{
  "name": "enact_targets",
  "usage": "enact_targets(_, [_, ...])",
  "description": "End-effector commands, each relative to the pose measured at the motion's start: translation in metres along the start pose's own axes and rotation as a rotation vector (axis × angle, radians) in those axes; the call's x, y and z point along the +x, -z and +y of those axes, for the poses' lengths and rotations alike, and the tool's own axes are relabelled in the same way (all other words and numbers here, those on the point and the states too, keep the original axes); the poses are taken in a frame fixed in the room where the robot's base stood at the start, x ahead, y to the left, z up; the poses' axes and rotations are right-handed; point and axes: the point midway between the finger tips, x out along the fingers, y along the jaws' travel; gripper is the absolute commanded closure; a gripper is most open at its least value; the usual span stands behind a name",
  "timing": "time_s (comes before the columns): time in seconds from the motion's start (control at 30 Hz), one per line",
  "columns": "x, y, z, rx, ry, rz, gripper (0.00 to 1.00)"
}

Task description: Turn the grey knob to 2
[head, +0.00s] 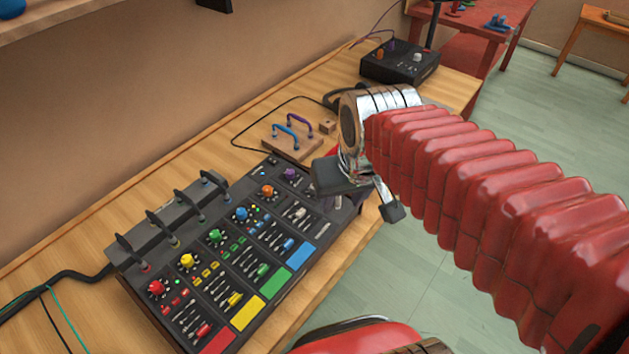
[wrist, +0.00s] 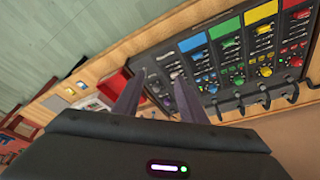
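A pale grey knob (head: 417,57) stands on the black box (head: 384,69) at the back of the bench; its pointer and numbers are too small to read. My gripper (head: 365,194) is well in front of that box, above the right end of the black mixing panel (head: 168,312). Its two fingers are apart with nothing between them, and the wrist view also shows the open gripper (wrist: 157,95). The panel has coloured knobs, among them an orange knob (head: 267,191) and a purple knob (head: 289,173). My gripper hides part of the panel's right end.
A wooden board (head: 290,148) with blue and purple handles lies behind the panel. Several upright black levers stand along the panel's back edge. Cables run over the bench (head: 95,230). A red table (head: 470,25) stands behind; open floor lies right.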

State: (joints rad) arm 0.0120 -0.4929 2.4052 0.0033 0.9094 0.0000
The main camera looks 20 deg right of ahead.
Motion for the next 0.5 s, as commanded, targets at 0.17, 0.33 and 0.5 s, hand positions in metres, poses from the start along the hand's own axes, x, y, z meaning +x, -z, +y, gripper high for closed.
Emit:
enact_targets(0.17, [0.014, 0.022, 0.001, 0.006, 0.002, -0.063, 0.62])
enact_targets(0.33, [0.028, 0.044, 0.001, 0.012, 0.004, -0.116, 0.62])
enact_targets(0.5, [0.043, 0.067, 0.002, 0.018, 0.007, -0.167, 0.62])
